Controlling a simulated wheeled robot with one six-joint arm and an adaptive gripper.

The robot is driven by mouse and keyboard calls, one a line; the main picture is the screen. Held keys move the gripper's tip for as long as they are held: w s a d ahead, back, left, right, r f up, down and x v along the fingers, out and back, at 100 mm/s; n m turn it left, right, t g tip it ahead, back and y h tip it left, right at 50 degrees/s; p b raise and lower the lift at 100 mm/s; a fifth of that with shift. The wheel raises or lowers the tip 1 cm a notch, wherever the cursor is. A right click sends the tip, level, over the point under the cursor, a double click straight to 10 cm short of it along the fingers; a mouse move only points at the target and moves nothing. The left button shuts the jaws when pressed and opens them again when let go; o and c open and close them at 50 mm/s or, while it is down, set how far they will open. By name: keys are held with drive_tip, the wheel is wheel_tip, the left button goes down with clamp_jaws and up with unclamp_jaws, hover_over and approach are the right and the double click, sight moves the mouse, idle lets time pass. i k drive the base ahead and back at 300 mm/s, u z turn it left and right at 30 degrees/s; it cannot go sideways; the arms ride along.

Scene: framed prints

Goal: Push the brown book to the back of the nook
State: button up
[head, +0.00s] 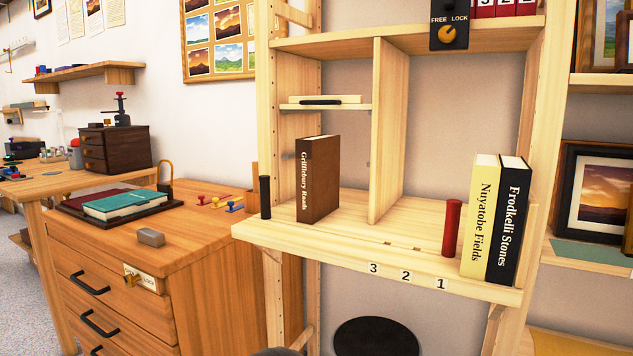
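The brown book (325,180), with "Grifflebury Roads" on its spine, stands upright on the wooden shelf board (345,238). It is in the lower left nook, left of the vertical divider (389,135). Its spine faces out, and open board shows in front of it. The nook's back is partly hidden by the book, so I cannot tell how much room is behind it. A small shelf (315,107) with thin flat items roofs the nook. My gripper is not in view.
A black cylinder (265,197) stands at the board's left end. A red cylinder (451,228), a yellow book (480,215) and a black book (509,220) stand on the right. A wooden cabinet (130,260) is at left. The board between brown book and red cylinder is mostly clear.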

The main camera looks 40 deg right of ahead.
sight(318, 157)
drive_tip(key=u, duration=1.6)
drive_tip(key=k, duration=0.55)
drive_tip(key=z, duration=1.5)
